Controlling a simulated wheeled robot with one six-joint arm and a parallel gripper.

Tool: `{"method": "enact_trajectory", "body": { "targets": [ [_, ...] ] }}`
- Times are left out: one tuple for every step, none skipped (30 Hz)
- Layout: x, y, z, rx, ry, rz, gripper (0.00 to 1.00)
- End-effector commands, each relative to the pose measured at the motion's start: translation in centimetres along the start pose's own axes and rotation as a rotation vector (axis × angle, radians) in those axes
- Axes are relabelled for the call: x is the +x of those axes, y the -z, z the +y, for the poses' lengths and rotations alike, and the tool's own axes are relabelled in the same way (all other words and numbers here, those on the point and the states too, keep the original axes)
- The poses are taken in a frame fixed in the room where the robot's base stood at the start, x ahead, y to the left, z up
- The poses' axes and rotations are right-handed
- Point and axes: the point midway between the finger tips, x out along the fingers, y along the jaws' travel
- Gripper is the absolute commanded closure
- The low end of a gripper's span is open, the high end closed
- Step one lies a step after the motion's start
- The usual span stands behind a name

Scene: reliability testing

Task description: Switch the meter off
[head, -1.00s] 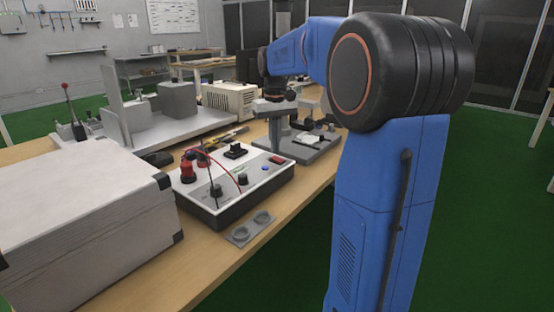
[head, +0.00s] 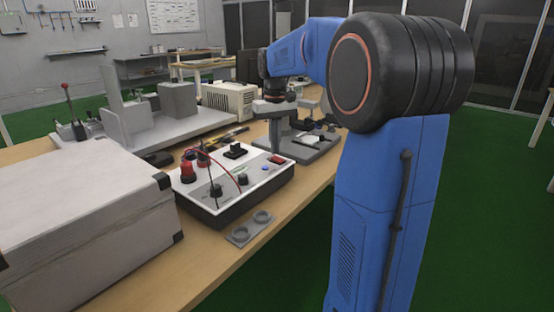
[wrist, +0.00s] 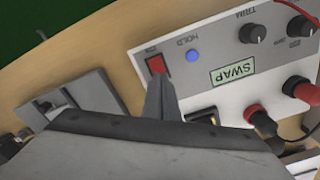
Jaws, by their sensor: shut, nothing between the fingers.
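The meter (head: 215,208) is a white-topped box with a dark base on the bench in the head view. Its panel (wrist: 185,22) also shows in the wrist view, with a red rocker switch (wrist: 155,64) beside a blue round button (wrist: 194,56) marked HOLD. My gripper (wrist: 156,80) is shut and empty, its fingertips close to the red switch and overlapping its lower edge in the wrist view. I cannot tell whether they touch it. The rocker's tilt is too small to read.
A large pale case (head: 80,225) stands left of the meter. A grey two-ring holder (head: 250,228) lies in front of it. A grey fixture (head: 315,148) stands behind and right. Red and black plugs (wrist: 262,120) with leads rise from the meter.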

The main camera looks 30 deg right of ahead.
Motion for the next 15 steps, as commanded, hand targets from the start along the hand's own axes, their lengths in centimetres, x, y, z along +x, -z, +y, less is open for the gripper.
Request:
{"method": "enact_trajectory", "body": {
  "targets": [
    [0.07,0.0,0.0,0.0,0.0,0.0,1.0],
    [0.11,0.0,0.0,0.0,0.0,0.0,1.0],
    [0.15,0.0,0.0,0.0,0.0,0.0,1.0],
    [0.19,0.01,0.0,0.0,0.0,0.0,1.0],
    [0.23,0.01,0.0,0.0,0.0,0.0,1.0],
    [0.28,0.01,0.0,0.0,0.0,0.0,1.0],
    [0.31,0.01,0.0,0.0,0.0,0.0,1.0],
    [0.35,0.01,0.0,0.0,0.0,0.0,1.0],
    [0.4,0.02,0.0,0.0,0.0,0.0,1.0],
    [0.44,0.02,0.0,0.0,0.0,0.0,1.0],
    [0.47,0.02,0.0,0.0,0.0,0.0,1.0],
    [0.53,0.02,0.0,0.0,0.0,0.0,1.0],
    [0.57,0.02,0.0,0.0,0.0,0.0,1.0],
    [0.6,0.01,0.0,0.0,0.0,0.0,1.0],
    [0.65,0.01,0.0,0.0,0.0,0.0,1.0]
  ]
}}
